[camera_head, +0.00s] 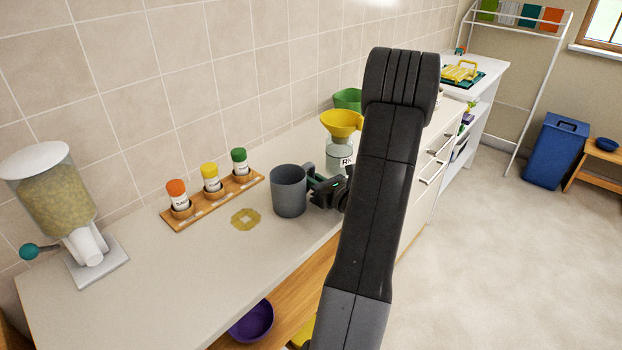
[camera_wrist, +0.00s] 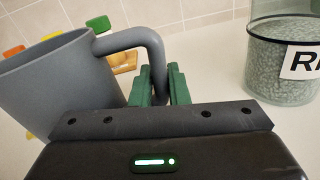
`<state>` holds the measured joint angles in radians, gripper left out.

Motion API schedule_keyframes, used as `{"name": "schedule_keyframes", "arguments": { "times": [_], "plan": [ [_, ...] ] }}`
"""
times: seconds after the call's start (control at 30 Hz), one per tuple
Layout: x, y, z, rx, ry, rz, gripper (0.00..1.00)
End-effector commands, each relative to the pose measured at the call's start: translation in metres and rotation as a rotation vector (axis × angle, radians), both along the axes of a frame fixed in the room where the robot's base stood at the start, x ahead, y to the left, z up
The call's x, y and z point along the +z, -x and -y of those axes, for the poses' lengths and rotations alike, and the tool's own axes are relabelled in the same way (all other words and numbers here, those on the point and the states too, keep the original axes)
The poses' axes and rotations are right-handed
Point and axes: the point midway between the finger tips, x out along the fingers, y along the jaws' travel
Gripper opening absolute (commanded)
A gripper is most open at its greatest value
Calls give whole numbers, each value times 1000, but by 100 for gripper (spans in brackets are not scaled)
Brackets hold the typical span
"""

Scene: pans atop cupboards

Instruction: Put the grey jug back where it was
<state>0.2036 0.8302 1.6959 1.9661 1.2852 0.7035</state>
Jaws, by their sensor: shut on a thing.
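The grey jug (camera_head: 288,190) is upright over the counter, right of a yellow flat patch (camera_head: 236,217) with a pale middle. I cannot tell whether its base touches the counter. My gripper (camera_head: 316,186) is at the jug's right side, shut on its handle. In the wrist view the jug (camera_wrist: 60,85) fills the left, slightly tilted in the picture, and its handle (camera_wrist: 150,45) runs down between the green fingers of my gripper (camera_wrist: 160,82). The jug's inside is mostly hidden.
A wooden rack (camera_head: 213,200) with three capped jars stands behind the patch. A dispenser (camera_head: 60,210) stands at the left. A labelled glass container (camera_head: 340,158) under a yellow funnel (camera_head: 341,122) stands close behind my gripper. The front left counter (camera_head: 150,285) is clear.

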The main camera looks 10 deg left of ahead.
Motion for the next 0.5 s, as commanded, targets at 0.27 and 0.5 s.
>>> {"name": "schedule_keyframes", "arguments": {
  "times": [0.27,0.5],
  "plan": [
    [-3,0,0,0,0,0,36],
    [-3,0,0,0,0,0,37]
  ]
}}
